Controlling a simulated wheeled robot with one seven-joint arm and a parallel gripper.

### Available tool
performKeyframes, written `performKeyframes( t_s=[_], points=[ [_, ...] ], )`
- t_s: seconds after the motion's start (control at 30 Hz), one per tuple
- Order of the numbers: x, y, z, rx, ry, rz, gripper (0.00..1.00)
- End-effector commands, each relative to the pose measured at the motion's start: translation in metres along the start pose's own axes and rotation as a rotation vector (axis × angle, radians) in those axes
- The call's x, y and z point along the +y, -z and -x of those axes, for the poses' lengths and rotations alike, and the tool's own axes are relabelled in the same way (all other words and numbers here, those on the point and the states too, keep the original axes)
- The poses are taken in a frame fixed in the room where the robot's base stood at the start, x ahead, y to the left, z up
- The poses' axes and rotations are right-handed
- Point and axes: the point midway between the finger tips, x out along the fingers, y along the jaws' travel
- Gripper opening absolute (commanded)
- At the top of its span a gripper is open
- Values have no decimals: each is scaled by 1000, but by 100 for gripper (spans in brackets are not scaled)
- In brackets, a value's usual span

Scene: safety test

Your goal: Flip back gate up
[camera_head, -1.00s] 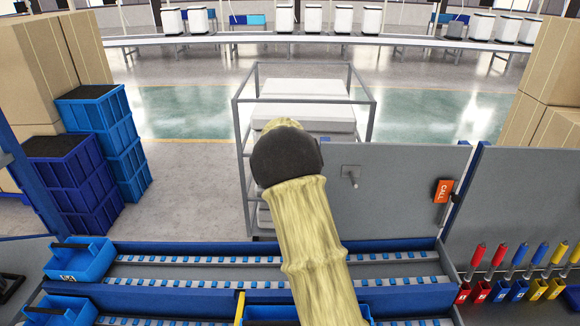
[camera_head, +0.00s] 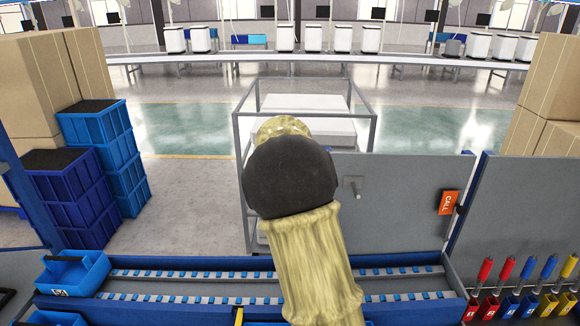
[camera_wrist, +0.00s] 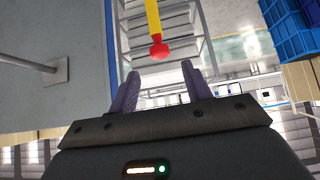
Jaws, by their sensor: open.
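A yellow bar with a red rounded end (camera_wrist: 158,48) shows in the wrist view, reaching in from the top edge. I take it for the back gate, but cannot be sure. My gripper (camera_wrist: 160,69) is open, and its two grey-purple fingers point toward the red end. The red end appears between and just past the fingertips; I cannot tell the distance, and nothing is between the fingers. In the camera_head view my arm hides the gripper.
Blue-edged roller rails (camera_head: 190,274) run across the front. A grey panel (camera_head: 405,200) with a peg stands behind them at right, beside a wire-frame rack (camera_head: 240,150). Blue crates (camera_head: 105,150) are stacked at left. Coloured-handled tools (camera_head: 485,270) stand at front right.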

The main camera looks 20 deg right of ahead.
Motion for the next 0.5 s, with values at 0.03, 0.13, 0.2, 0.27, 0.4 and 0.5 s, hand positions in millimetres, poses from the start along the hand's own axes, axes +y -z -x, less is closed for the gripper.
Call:
performKeyframes(
  t_s=[0.03, 0.13, 0.2, 0.27, 0.4, 0.5],
  points=[
    [-1, -1, 9, 3, 3, 2, 49],
    [-1, -1, 28, 4, 3, 1, 49],
    [-2, 0, 42, 4, 4, 2, 49],
    [-1, -1, 53, 3, 3, 0, 49],
    [-2, 0, 74, 2, 3, 1, 49],
    [0, 1, 82, 1, 0, 0, 49]
  ],
)
